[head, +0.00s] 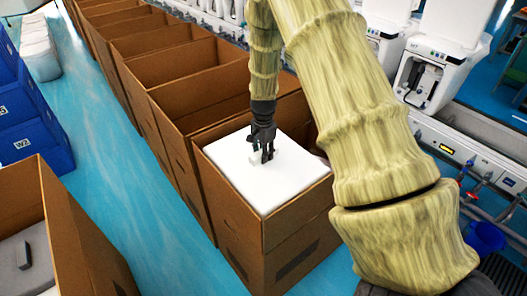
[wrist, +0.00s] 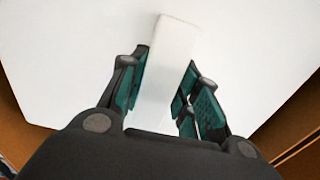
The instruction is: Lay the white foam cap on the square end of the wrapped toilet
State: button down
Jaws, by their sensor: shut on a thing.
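The white foam cap (head: 272,186) is a broad, flat slab inside the near cardboard box, roughly level with its rim. My gripper (head: 264,156) points down over the cap's far-left part and is shut on a raised white ridge that stands up from it. In the wrist view the ridge (wrist: 172,55) runs between the teal finger pads of my gripper (wrist: 167,85). The wrapped toilet cannot be made out; whatever lies under the cap is hidden. I cannot tell whether the cap rests on anything.
The cardboard box (head: 235,222) walls stand close around the cap. Empty open boxes (head: 158,42) run in a row behind it. Another box (head: 85,245) holding a grey piece is at lower left. Blue bins (head: 35,125) stand at left, with clear blue floor (head: 120,140) between.

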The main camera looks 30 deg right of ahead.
notch_tip(320, 180, down, 25)
jog(key=b, duration=1.4)
jog(key=shift+b, duration=0.35)
jog(key=shift+a+f, duration=0.15)
jog(key=shift+f, duration=0.2)
dwell(1.1)
jog(key=c, duration=1)
grip_release()
jog(key=shift+o, duration=0.2)
notch_tip(320, 180, up, 12)
